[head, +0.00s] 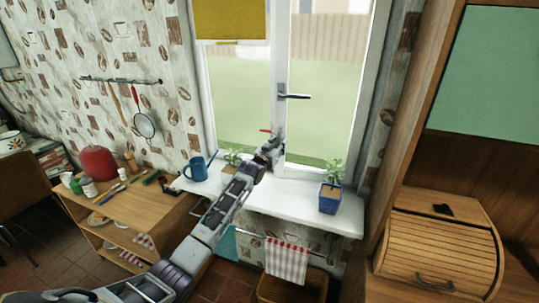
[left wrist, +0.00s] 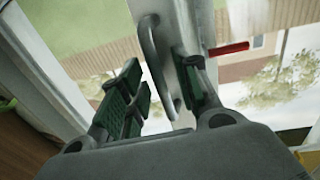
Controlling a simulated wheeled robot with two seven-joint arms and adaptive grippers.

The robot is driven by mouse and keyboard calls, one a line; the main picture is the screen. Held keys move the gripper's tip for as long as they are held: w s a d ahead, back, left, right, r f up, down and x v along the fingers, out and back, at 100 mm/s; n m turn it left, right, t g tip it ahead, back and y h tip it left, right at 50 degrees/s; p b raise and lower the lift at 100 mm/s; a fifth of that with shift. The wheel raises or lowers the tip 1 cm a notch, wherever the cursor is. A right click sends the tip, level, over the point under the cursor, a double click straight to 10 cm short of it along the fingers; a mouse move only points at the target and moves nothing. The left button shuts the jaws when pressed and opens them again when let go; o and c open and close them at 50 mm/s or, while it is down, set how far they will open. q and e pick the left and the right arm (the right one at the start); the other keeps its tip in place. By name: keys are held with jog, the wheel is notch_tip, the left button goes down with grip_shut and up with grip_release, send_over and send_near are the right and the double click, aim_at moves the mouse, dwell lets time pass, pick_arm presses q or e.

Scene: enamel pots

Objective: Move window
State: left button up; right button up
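The window (head: 368,75) has a white frame and a grey lever handle (head: 296,96) on its middle upright. My left gripper (head: 272,146) is at the lower part of that upright, below the lever and above the sill. In the left wrist view, my left gripper (left wrist: 160,80) has its green-padded fingers apart, with a grey curved handle (left wrist: 152,45) between them. The right finger is close to the handle; I cannot tell if it touches. A red bar (left wrist: 229,49) sticks out beside the right finger. My right gripper is not in view.
The white sill (head: 285,199) holds a blue watering can (head: 195,169), a plant in a blue pot (head: 330,199) and another plant (head: 233,156) beside my left arm. A wooden bread box (head: 440,252) stands at right. A cluttered shelf (head: 128,208) stands at left.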

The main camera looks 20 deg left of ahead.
pick_arm(q)
jog(key=s, duration=1.1)
jog(key=shift+s+a, duration=0.3)
jog(key=shift+a, duration=0.05)
jog(key=shift+f, duration=0.1)
dwell(0.6)
